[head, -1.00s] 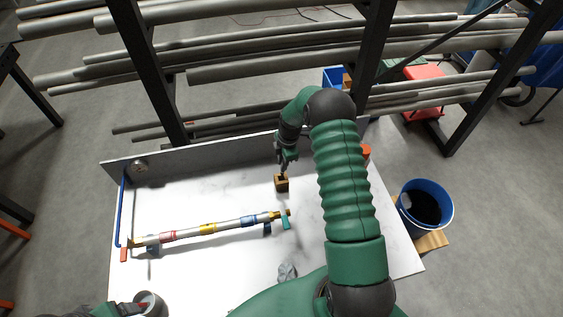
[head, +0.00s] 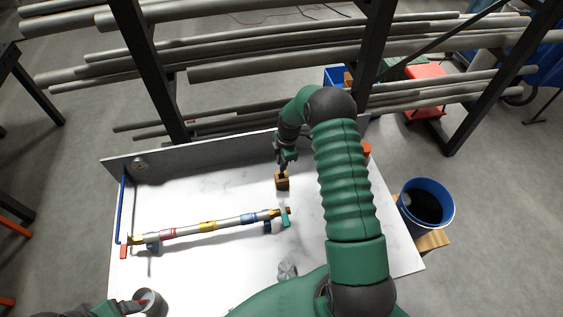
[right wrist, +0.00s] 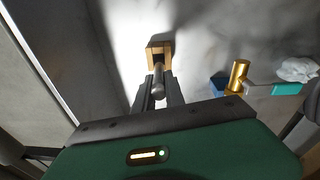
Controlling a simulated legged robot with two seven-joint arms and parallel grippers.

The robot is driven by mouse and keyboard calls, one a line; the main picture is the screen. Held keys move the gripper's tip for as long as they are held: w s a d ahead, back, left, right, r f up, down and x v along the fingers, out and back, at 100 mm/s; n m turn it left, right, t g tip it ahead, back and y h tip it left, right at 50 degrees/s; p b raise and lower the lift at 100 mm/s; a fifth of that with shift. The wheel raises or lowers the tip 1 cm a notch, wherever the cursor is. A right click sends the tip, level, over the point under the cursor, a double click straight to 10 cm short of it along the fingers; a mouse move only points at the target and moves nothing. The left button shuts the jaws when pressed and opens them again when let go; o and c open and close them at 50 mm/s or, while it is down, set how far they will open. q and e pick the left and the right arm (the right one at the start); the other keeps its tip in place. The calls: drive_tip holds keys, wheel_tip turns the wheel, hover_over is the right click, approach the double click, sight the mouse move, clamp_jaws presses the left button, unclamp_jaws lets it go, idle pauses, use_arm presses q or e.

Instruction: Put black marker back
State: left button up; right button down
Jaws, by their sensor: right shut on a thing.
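The black marker (right wrist: 158,80) is between the fingers of my right gripper (right wrist: 159,102) in the right wrist view. The gripper is shut on it. The marker's far end is at the small wooden block holder (right wrist: 160,52); how deep it sits in the holder I cannot tell. In the head view the right gripper (head: 284,162) is just above the holder (head: 282,182), which stands on the white table. My left gripper (head: 134,307) is at the bottom left beside a grey cup (head: 152,301); its fingers are unclear.
A pipe with coloured bands (head: 208,226) lies across the white table (head: 210,190) left of the holder. A crumpled grey cloth (head: 287,270) lies near the front. A grey back panel (head: 210,150) edges the table. A blue bucket (head: 425,203) stands to the right.

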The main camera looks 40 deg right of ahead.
drive_tip(key=shift+f, duration=0.5)
drive_tip(key=shift+a+f+b, duration=0.1)
drive_tip(key=shift+f+b, duration=1.35)
drive_tip(key=shift+f, duration=0.05)
drive_tip(key=shift+f+b, duration=0.3)
drive_tip(key=c, duration=1.3)
unclamp_jaws()
drive_tip(key=shift+a, duration=0.1)
